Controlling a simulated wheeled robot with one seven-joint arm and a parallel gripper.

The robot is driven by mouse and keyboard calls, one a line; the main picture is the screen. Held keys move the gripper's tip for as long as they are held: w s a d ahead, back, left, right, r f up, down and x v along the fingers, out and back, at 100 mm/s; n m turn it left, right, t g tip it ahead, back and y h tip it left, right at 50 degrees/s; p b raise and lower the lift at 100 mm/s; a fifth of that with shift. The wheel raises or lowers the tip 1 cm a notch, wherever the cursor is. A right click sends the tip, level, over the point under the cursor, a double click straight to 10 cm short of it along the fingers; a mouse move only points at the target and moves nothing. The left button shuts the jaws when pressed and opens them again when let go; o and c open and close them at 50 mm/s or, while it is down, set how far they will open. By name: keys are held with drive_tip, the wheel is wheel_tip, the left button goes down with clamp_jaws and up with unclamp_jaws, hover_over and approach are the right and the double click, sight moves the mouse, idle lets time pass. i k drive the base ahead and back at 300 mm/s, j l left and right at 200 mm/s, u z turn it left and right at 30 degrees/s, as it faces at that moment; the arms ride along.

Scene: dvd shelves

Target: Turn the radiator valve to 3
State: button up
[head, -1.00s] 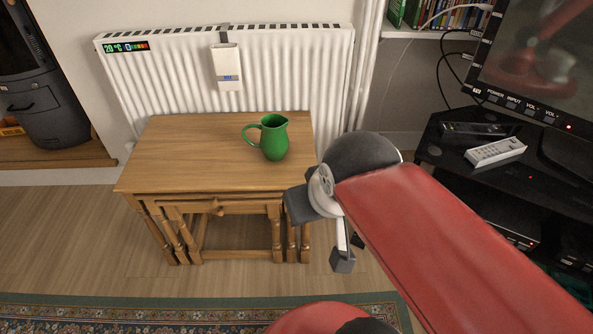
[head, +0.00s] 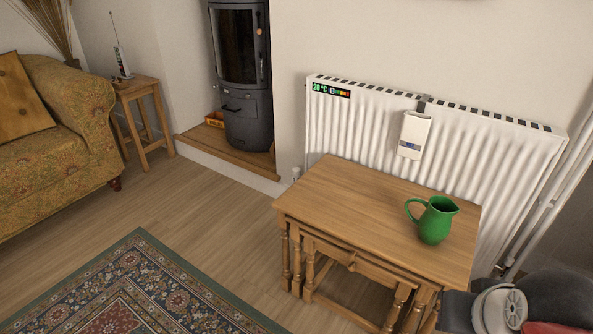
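The white radiator (head: 330,135) is on the wall at the right of the head view. A small white upright piece (head: 296,173), which looks like the radiator valve, is at its lower left, behind the table's left back corner. Its markings are too small to read. My gripper (head: 470,318) is at the bottom right edge, in front of the table's right end and far from the valve. One dark finger shows, standing away from the white wrist; the other is cut off by the frame. The fingers stood apart a second ago, and I see nothing held.
A wooden nest of tables (head: 350,195) stands before the radiator, with a green jug (head: 435,222) on top. A white box (head: 414,135) hangs on the radiator. The stove (head: 245,110) stands on a raised hearth (head: 228,152). Bare floor lies left of the tables, beside the rug (head: 140,290).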

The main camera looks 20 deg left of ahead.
sight(295, 170)
drive_tip(key=i+j, duration=0.15)
drive_tip(key=j, duration=0.25)
drive_tip(key=i+j+z, duration=0.15)
drive_tip(key=j, duration=0.2)
drive_tip(key=i+j, duration=0.1)
drive_tip(key=j, duration=0.3)
drive_tip(key=i+j, duration=0.15)
drive_tip(key=j, duration=0.25)
drive_tip(key=i+j+z, duration=0.15)
drive_tip(key=j, duration=0.25)
drive_tip(key=i+j, duration=0.2)
drive_tip(key=j, duration=0.2)
drive_tip(key=i+j+z, duration=0.15)
drive_tip(key=j, duration=0.25)
drive_tip(key=i+j, duration=0.15)
drive_tip(key=j, duration=0.3)
drive_tip(key=i+j+z, duration=0.15)
drive_tip(key=j, duration=0.25)
drive_tip(key=i, duration=0.15)
